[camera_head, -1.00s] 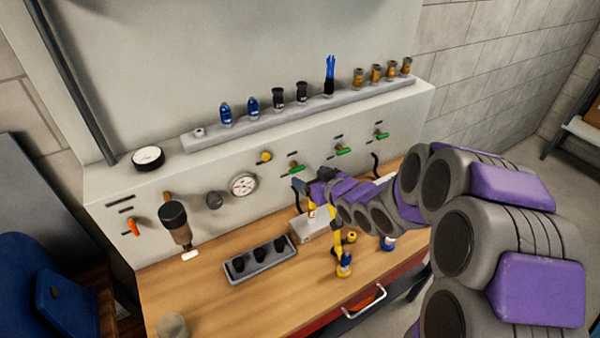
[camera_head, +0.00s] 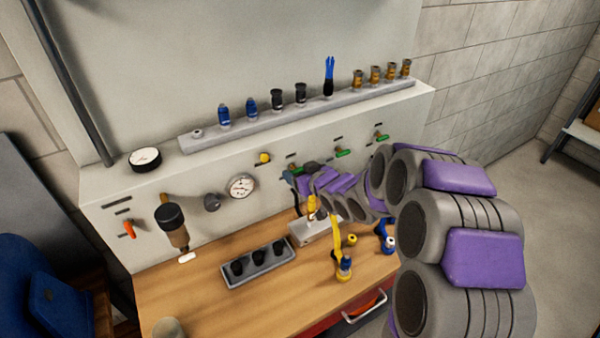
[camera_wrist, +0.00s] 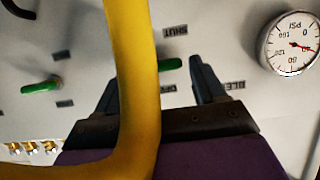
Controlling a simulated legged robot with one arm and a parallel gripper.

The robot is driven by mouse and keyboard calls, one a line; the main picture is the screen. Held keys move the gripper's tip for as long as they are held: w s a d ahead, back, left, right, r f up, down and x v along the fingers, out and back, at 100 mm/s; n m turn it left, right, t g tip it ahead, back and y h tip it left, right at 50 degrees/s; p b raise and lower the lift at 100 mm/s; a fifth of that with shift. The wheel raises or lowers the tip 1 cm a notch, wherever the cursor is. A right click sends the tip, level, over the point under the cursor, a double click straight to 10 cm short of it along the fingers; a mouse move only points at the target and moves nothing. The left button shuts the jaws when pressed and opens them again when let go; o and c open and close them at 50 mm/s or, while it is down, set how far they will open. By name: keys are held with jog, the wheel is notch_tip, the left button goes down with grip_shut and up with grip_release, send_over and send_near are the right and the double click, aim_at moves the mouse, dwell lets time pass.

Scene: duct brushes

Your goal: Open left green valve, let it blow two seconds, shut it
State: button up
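The left green valve (camera_head: 295,169) sits on the pale panel and is mostly hidden by my arm in the head view. In the wrist view its green handle (camera_wrist: 171,64) lies about level between my fingers, partly covered by a yellow hose that crosses in front. Inverted labels, one reading SHUT (camera_wrist: 174,30), sit around it. My gripper (camera_wrist: 155,72) is open, with a finger to each side of the handle; I cannot tell whether they touch it. In the head view my gripper (camera_head: 289,178) is at the panel by this valve.
Two more green valves (camera_head: 343,153) (camera_head: 381,138) are to the right. A pressure gauge (camera_head: 242,186) and yellow knob (camera_head: 264,158) are to the left.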

jog(key=c, duration=0.8)
jog(key=shift+b, duration=0.35)
jog(key=shift+s+a+f+n+t+h+b, duration=0.15)
jog(key=shift+n+t+h+b, duration=0.3)
jog(key=shift+n+b, duration=0.65)
jog(key=n, duration=0.1)
jog(key=n+t+h+b, duration=0.1)
jog(key=shift+s+a+n, duration=0.15)
jog(key=shift+a+n, duration=0.1)
jog(key=shift+n, duration=0.15)
jog(key=n+t, duration=0.1)
jog(key=n, duration=0.1)
jog(key=f+n+t+h, duration=0.1)
jog(key=n, duration=0.2)
jog(key=n+t+h, duration=0.1)
jog(key=n+t, duration=0.1)
jog(key=shift+s+a+f+n+b, duration=0.2)
jog(key=shift+a+f+n+b, duration=0.1)
jog(key=shift+n, duration=0.1)
